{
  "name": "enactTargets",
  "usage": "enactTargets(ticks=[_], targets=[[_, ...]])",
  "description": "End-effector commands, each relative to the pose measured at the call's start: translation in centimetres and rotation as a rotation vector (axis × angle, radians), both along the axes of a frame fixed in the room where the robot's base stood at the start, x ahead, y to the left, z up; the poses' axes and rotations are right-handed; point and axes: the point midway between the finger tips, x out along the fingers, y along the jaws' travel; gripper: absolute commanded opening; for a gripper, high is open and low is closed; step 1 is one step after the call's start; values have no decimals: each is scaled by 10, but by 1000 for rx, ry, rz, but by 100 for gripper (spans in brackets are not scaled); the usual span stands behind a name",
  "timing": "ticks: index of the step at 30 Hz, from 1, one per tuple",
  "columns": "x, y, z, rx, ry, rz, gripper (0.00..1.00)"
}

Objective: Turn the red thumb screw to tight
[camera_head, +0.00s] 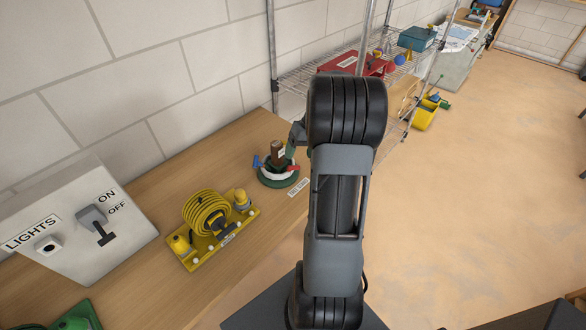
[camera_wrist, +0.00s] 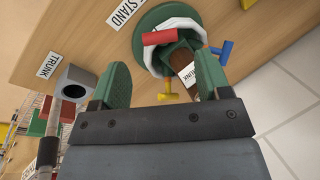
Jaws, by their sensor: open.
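A blue screw (camera_wrist: 224,48) and a yellow screw (camera_wrist: 172,98) point into the same stand. A brown trunk (camera_wrist: 187,72) with a label sits in its middle. My gripper (camera_wrist: 160,78) is open, with its two green fingers apart. The red screw appears between and beyond the fingertips, with no contact visible. In the head view my arm hides most of the gripper.
A yellow board with a coiled hose (camera_head: 207,213) and a white lights switch box (camera_head: 75,225) stand left on the wooden bench (camera_head: 225,155). A wire shelf (camera_head: 300,75) with a red tray stands behind. Open floor (camera_head: 480,180) lies to the right.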

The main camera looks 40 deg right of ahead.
Motion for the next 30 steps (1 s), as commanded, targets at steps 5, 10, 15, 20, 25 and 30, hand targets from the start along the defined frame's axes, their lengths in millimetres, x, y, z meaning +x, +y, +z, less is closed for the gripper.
enactTargets(ticks=[5,10,15,20,25,30], targets=[[3,12,-31,3,3,2,70],[5,19,-53,2,2,1,70],[6,23,-65,0,1,0,70],[7,24,-69,-1,1,1,70],[7,24,-69,-1,0,0,70],[7,24,-69,-1,0,0,62]])
